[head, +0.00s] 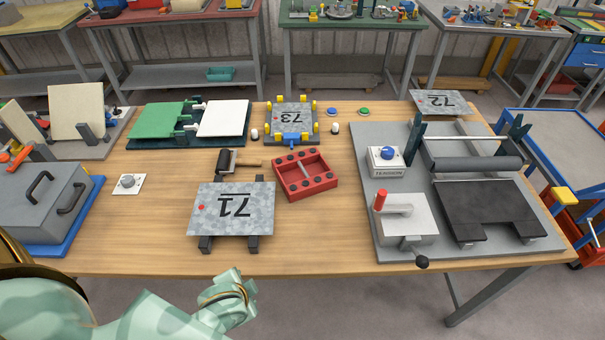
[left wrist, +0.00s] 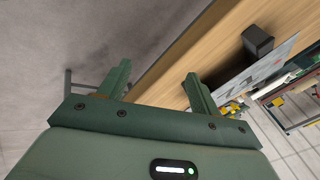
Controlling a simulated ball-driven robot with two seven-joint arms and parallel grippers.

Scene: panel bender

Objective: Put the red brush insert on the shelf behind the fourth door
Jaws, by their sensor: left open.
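The red brush insert (head: 320,184) appears to be the red rectangular frame with several dark round spots on the middle of the wooden table. It lies slightly turned, right of the plate marked 71 (head: 232,222). My left gripper (left wrist: 158,72) is open and empty in the left wrist view, by the table's front edge. The plate marked 71 also shows there (left wrist: 245,78), to the right of the fingers. In the head view my left arm is low at the left, well short of the insert. My right gripper is out of view. No numbered doors or shelf behind a door can be made out.
The plate marked 73 (head: 291,119) sits on a fixture behind the insert. A grey roller machine (head: 555,246) fills the table's right side. A grey box with handles (head: 38,207) stands left. Bare wood lies around the insert.

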